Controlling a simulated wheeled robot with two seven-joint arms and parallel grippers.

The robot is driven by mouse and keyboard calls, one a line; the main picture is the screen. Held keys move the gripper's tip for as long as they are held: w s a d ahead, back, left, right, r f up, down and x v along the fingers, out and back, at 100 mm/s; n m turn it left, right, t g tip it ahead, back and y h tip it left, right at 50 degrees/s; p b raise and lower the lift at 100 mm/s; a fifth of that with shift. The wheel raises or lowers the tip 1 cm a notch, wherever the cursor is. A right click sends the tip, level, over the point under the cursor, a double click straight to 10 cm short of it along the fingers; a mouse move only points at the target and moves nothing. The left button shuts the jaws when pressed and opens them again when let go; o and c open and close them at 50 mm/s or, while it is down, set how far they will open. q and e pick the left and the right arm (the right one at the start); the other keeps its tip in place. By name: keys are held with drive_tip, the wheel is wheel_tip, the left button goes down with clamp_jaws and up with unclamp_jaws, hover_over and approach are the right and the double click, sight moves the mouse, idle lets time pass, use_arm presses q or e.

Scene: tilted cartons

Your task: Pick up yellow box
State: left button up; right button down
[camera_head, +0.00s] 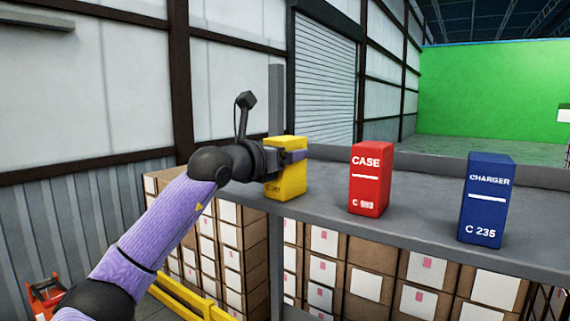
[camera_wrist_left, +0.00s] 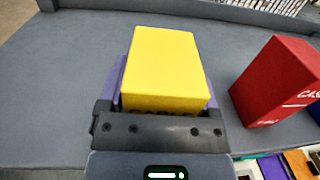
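The yellow box (camera_head: 286,180) stands upright at the left end of the grey shelf, its lower front partly marked with dark print. My left gripper (camera_head: 294,156) reaches it from the left, with a purple finger across its upper part. In the left wrist view the yellow box (camera_wrist_left: 165,70) lies between the purple fingers of my left gripper (camera_wrist_left: 163,95), which sit close along both sides with no gap visible. Its bottom appears at shelf level; I cannot tell whether it is lifted. My right gripper is not in view.
A red CASE box (camera_head: 369,180) and a blue CHARGER box (camera_head: 486,200) stand to the right on the grey shelf (camera_head: 425,205). The red box (camera_wrist_left: 280,85) is close to the right of my gripper in the wrist view. Stacked cartons (camera_head: 325,242) fill the space below.

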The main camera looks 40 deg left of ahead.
use_arm(q)
drive_tip(key=c, duration=1)
